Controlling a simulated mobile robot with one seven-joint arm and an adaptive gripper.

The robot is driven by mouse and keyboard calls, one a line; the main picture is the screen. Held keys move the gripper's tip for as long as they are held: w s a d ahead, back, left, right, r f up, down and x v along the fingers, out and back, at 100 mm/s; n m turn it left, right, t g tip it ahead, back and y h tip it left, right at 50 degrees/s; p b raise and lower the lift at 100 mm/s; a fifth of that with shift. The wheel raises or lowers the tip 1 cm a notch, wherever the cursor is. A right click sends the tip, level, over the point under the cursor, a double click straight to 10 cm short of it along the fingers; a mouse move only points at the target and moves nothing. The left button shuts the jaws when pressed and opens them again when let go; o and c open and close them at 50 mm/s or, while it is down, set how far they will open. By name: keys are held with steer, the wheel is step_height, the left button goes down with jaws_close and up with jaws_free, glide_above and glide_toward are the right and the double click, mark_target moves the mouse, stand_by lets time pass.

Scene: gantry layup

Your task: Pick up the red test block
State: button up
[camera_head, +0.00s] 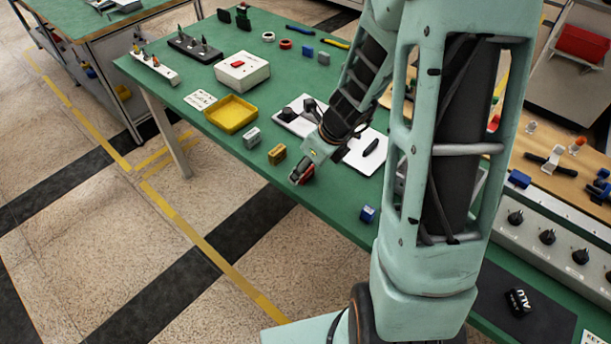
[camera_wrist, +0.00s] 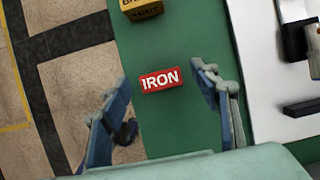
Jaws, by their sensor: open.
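The red test block (camera_wrist: 161,80) lies on the green table, its label reading "IRON" facing up in the wrist view. My gripper (camera_wrist: 160,98) is open, with one finger to the left of the block and one to the right. The block shows between and slightly beyond the fingertips, apart from both. In the head view my gripper (camera_head: 303,172) is low over the table's front edge, and a bit of red shows at its tip. The block is mostly hidden there.
A yellowish block (camera_head: 277,154) and a grey block (camera_head: 252,138) stand nearby on the green table (camera_head: 330,205). A yellow tray (camera_head: 231,114) is farther left. A white board (camera_head: 366,150) with dark parts lies right of the gripper. A blue block (camera_head: 368,214) sits near the front edge.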

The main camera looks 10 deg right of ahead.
steer(key=shift+w+a+f, duration=0.1)
steer(key=shift+w+f, duration=0.1)
steer(key=shift+f, duration=0.45)
steer(key=shift+r, duration=0.1)
steer(key=c, duration=1.6)
steer(key=shift+o, duration=0.2)
